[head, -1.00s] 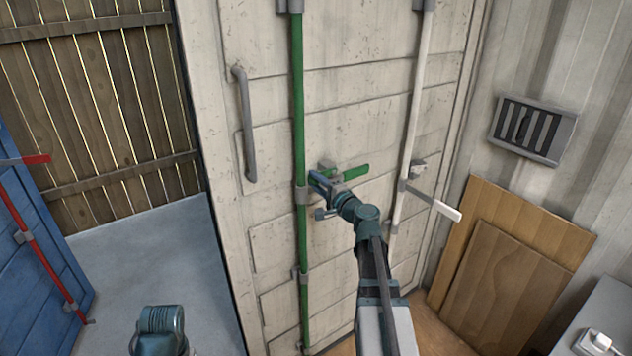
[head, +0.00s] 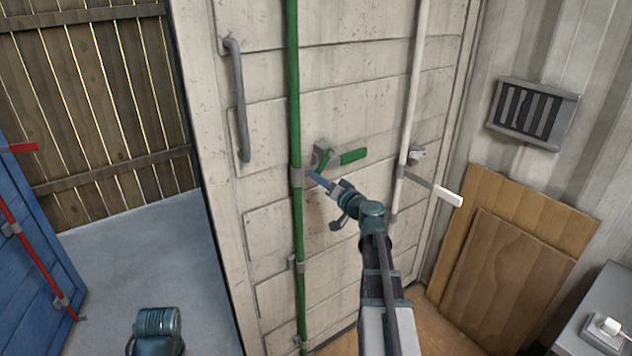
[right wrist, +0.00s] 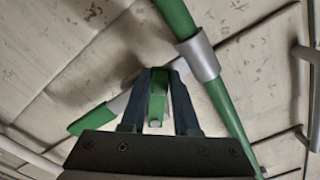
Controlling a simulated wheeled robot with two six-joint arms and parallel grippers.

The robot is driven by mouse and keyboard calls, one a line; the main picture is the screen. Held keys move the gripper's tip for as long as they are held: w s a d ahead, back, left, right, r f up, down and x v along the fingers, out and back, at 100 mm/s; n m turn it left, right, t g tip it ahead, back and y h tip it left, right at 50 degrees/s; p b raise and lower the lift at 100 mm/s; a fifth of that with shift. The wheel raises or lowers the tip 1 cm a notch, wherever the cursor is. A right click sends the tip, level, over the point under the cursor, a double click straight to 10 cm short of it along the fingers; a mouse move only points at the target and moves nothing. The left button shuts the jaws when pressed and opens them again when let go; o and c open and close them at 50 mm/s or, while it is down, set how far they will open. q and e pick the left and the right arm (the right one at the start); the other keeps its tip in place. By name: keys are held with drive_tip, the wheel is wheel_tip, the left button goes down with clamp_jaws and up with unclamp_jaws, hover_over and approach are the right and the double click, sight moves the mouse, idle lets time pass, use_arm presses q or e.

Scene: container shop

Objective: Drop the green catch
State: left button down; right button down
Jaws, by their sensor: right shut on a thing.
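The green catch (head: 325,159) is a short green piece on a grey bracket on the pale container door (head: 270,130). It stands beside the green lock bar (head: 298,225). A lever with a green handle (head: 349,157) passes at the catch and points right. My right gripper (head: 312,177) is close to the door, just below the bracket. In the right wrist view its two dark fingers (right wrist: 158,95) are shut on a green piece, which looks like the catch. The head view partly hides this contact.
A grey pull handle (head: 238,100) is on the door's left. A white lock bar (head: 412,100) with a white-ended lever (head: 447,196) stands right of my arm. A blue door (head: 40,270) with a red bar is at left. Wooden boards (head: 505,270) lean at right.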

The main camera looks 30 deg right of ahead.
drive_tip(key=shift+w+d+f+n+b, duration=0.1)
drive_tip(key=shift+d+f+n+b, duration=0.2)
drive_tip(key=shift+d+n, duration=0.8)
drive_tip(key=shift+w+d+f+n+b, duration=0.1)
drive_tip(key=shift+d+f+n+b, duration=0.15)
drive_tip(key=shift+d+n, duration=0.85)
drive_tip(key=shift+d+f+n+b, duration=0.2)
drive_tip(key=shift+d+f+n, duration=0.2)
drive_tip(key=shift+n, duration=1.3)
drive_tip(key=shift+d, duration=0.1)
drive_tip(key=c, duration=0.8)
unclamp_jaws()
drive_tip(key=shift+o, duration=0.2)
drive_tip(key=s+d, duration=0.1)
drive_tip(key=s, duration=1.2)
drive_tip(key=shift+s, duration=0.4)
